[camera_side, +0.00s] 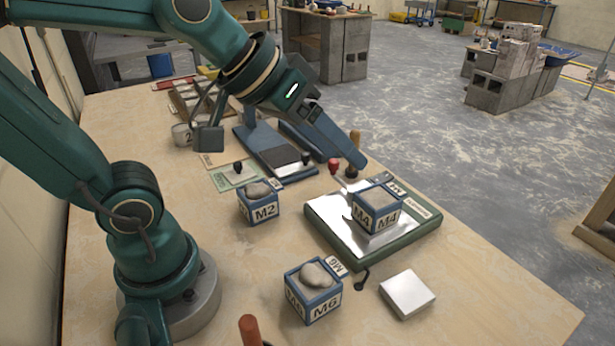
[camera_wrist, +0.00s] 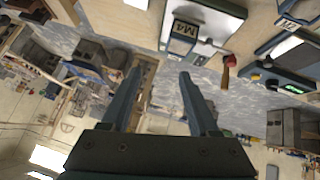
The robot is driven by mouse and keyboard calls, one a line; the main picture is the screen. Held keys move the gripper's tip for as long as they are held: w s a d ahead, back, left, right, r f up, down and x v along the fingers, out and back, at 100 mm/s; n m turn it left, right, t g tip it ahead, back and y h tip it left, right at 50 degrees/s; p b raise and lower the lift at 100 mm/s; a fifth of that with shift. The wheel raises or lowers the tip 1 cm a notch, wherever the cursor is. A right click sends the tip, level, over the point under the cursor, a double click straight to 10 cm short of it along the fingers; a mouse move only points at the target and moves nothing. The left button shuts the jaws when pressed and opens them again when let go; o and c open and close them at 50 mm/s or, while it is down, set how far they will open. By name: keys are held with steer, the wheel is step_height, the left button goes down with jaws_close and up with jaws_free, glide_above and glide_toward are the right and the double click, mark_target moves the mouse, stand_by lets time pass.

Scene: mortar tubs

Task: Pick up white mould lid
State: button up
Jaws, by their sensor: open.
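The white mould lid (camera_side: 407,293) is a flat, pale square lying on the wooden table at the front right in the side view, right of the M6 mould. A white patch at the top edge of the wrist view may be the lid, but it is cut off. My gripper (camera_side: 358,162) is up above the table, tilted, behind the M4 mould and well apart from the lid. In the wrist view my gripper (camera_wrist: 160,74) has its two fingers spread with nothing between them.
Mould M4 (camera_side: 376,210) stands on a green-edged scale (camera_side: 325,238). Mould M6 (camera_side: 313,292) and mould M2 (camera_side: 258,204) hold grey mortar. A red-knobbed tool (camera_side: 334,167) and a wooden handle (camera_side: 354,143) stand near my gripper. The table's right front corner is clear.

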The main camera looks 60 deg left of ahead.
steer(key=w+a+r+n+t, duration=0.25)
steer(key=w+r, duration=0.25)
steer(key=w, duration=0.5)
steer(key=w+a+n+t+y, duration=0.2)
steer(key=w+a+n+y, duration=0.6)
steer(key=w+a+n, duration=0.55)
steer(key=s+a+f+n+g+y, duration=0.25)
steer(key=a+f+g+y, duration=0.2)
steer(key=a, duration=0.45)
steer(key=n+g, duration=0.7)
steer(key=g, duration=0.5)
glide_toward(239, 163)
steer(key=w+a, duration=0.6)
steer(key=a, duration=0.1)
steer(key=shift+r, duration=0.3)
steer(key=s+f+g, duration=0.1)
steer(key=s, duration=0.1)
steer(key=s+d+f+g+h, duration=0.1)
steer(key=s+g, duration=0.1)
steer(key=s+d+f+g+h, duration=0.1)
steer(key=s, duration=0.1)
steer(key=shift+f+n+g, duration=0.25)
steer(key=shift+n+g, duration=0.05)
steer(key=shift+n, duration=0.05)
steer(key=shift+s+f, duration=0.1)
steer(key=shift+f, duration=0.1)
steer(key=shift+x, duration=2.55)
